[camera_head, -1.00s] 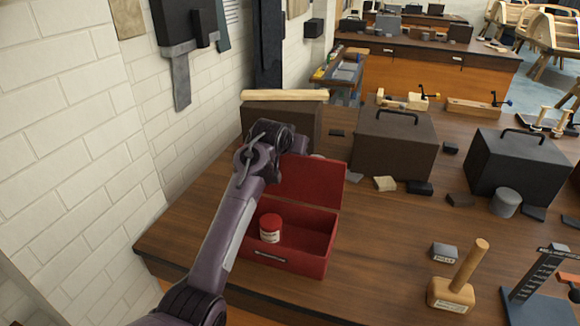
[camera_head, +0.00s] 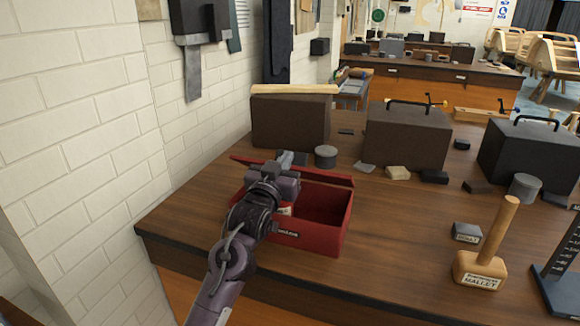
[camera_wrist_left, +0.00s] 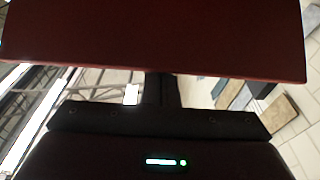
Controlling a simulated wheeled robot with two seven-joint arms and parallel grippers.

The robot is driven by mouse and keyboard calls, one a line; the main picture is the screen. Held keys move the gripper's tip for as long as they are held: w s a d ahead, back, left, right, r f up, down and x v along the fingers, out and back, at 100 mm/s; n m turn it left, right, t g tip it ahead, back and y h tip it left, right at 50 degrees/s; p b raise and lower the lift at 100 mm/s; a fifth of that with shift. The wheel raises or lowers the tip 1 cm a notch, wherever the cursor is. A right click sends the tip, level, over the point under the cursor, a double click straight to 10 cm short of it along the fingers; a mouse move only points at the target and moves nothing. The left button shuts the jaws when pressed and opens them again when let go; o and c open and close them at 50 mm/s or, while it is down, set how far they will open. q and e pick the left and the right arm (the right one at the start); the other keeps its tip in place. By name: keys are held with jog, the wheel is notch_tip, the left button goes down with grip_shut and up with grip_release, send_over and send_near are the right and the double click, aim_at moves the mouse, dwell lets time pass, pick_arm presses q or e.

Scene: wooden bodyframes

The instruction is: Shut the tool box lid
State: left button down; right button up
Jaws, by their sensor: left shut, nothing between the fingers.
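The red tool box (camera_head: 318,238) stands on the bench near its left front edge, open at the front with its inside showing. Its red lid (camera_head: 333,178) is seen nearly edge-on as a thin slanting strip above the back of the box. My left gripper (camera_head: 291,158) is shut and empty at the lid, with my arm crossing over the left part of the box. Whether it touches the lid is unclear. In the left wrist view the lid (camera_wrist_left: 160,40) appears as a dark red panel across the top. A labelled can (camera_head: 285,211) inside the box is mostly hidden.
A dark case (camera_head: 290,122) with a wooden strip stands behind the box, beside a grey cylinder (camera_head: 326,156). Another dark case (camera_head: 407,138) is further right. A wooden mallet (camera_head: 482,265) stands right of the box, with clear bench between. A brick wall (camera_head: 75,150) is at left.

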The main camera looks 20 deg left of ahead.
pick_arm(q)
jog(key=s+f+t+b, duration=0.1)
jog(key=s+f+b, duration=0.3)
jog(key=f, duration=0.5)
jog(key=shift+s+b, duration=0.3)
jog(key=shift+b, duration=0.2)
pick_arm(e)
notch_tip(320, 180, down, 7)
jog(key=s, duration=0.1)
jog(key=shift+r, duration=0.2)
pick_arm(q)
jog(key=shift+a, duration=0.1)
jog(key=shift+r, duration=0.1)
